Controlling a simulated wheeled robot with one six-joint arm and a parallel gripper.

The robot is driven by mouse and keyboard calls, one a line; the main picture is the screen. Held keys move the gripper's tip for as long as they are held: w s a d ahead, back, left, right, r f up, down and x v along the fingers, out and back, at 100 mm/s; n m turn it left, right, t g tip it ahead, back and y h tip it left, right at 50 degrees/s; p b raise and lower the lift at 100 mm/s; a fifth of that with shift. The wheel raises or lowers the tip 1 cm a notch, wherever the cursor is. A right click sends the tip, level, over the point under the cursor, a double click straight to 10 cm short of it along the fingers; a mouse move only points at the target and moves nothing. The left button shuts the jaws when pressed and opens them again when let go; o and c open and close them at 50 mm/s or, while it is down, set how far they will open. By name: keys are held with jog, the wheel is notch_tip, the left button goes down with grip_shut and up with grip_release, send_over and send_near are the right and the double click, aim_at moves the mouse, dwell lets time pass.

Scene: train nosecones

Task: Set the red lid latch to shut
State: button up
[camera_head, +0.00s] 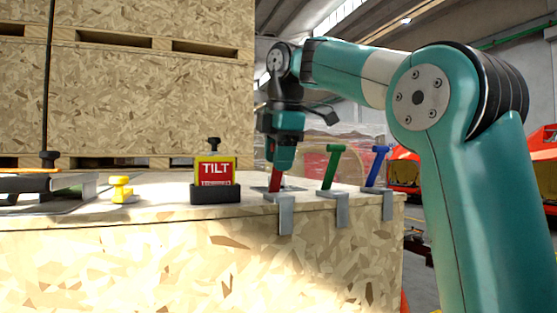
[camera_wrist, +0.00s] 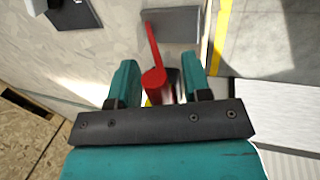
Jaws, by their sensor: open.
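The red lid latch (camera_head: 275,179) stands on the top of the wooden crate near its front edge, with a grey metal clip (camera_head: 286,215) over the edge below it. My gripper (camera_head: 282,168) points down right over the latch. In the wrist view the red latch (camera_wrist: 155,78) shows between the two teal fingers of my gripper (camera_wrist: 160,76), its handle reaching up past the fingertips. The fingers are apart, with gaps beside the latch. The latch's lower end is partly hidden by the gripper bar.
A green latch (camera_head: 332,165) and a blue latch (camera_head: 376,167) stand to the right. To the left are a TILT indicator box (camera_head: 215,172) and a yellow knob (camera_head: 121,189). Tall stacked crates (camera_head: 150,90) rise behind the left side. A grey plate (camera_wrist: 172,25) lies near the red handle.

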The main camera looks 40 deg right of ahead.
jog(key=shift+c, duration=0.2)
grip_shut()
jog(key=shift+f+b, duration=0.1)
jog(key=shift+b, duration=0.25)
